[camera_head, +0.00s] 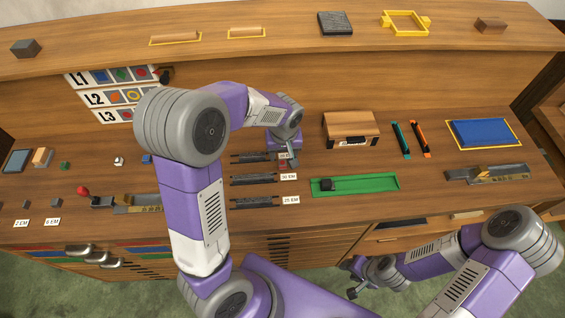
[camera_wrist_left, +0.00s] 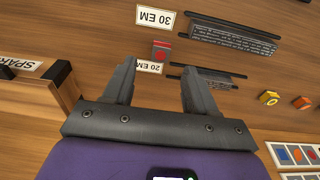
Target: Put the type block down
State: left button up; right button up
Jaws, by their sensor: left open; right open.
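A small grey type block with a red face (camera_wrist_left: 161,50) stands on the wooden bench beside the 20 EM label (camera_wrist_left: 149,68). In the wrist view it lies just past my open fingertips, roughly between their lines, and neither finger touches it. My left gripper (camera_wrist_left: 158,72) is open and empty. In the head view my left gripper (camera_head: 287,152) is over the bench by the upper dark type rows, and the block is mostly hidden by it. My right gripper (camera_head: 354,279) is open and low in front of the bench, apart from everything on it.
Dark type rows (camera_head: 253,178) lie left of the 30 EM label (camera_head: 288,176). A green tray (camera_head: 383,185) with a dark block, a wooden box (camera_head: 351,127) and a blue pad (camera_head: 482,133) are to the right. Small coloured blocks (camera_wrist_left: 269,98) stand nearby in the wrist view.

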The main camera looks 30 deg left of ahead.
aim_at(283, 162)
pick_arm(q)
jog(key=f, duration=0.5)
jog(key=shift+w+a+f+b, duration=0.2)
jog(key=shift+w+a+b, duration=0.05)
jog(key=shift+w+b, duration=0.1)
jog(key=shift+c, duration=0.3)
grip_shut()
